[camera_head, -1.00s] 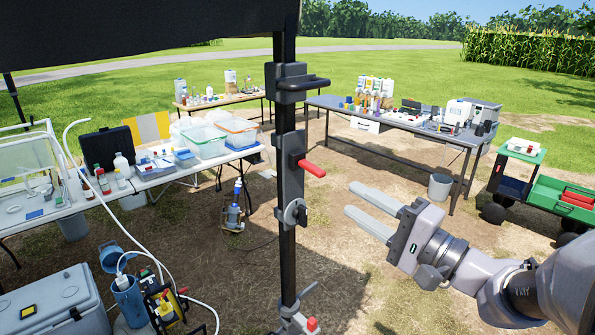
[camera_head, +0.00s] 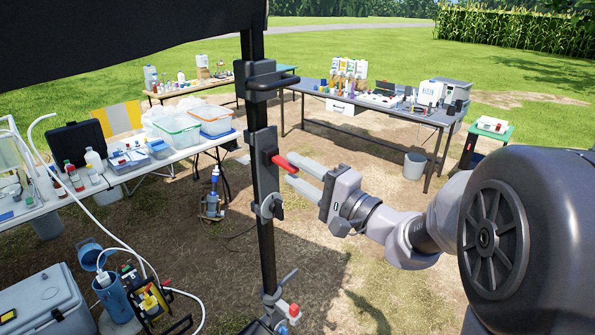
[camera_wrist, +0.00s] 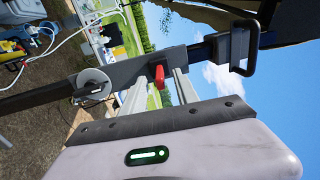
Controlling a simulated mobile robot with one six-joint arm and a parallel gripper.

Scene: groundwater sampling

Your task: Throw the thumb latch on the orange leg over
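A black upright leg (camera_head: 265,225) stands in the middle of the head view; I see no orange on it. A red thumb lever (camera_head: 285,163) sticks out to the right from a grey bracket (camera_head: 262,150) on it. My gripper (camera_head: 290,169) is open, its two grey fingers pointing left at the bracket beside the lever. In the wrist view the red lever (camera_wrist: 161,77) shows between the spread fingers (camera_wrist: 160,85). Whether a finger touches it I cannot tell. A round grey knob (camera_head: 267,207) sits lower on the leg.
A grey handle bracket (camera_head: 262,80) is above the lever. The leg's foot has a red knob (camera_head: 293,311). A dark canopy (camera_head: 120,45) hangs at upper left. Tables with sampling gear stand behind, left (camera_head: 150,172) and right (camera_head: 425,118).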

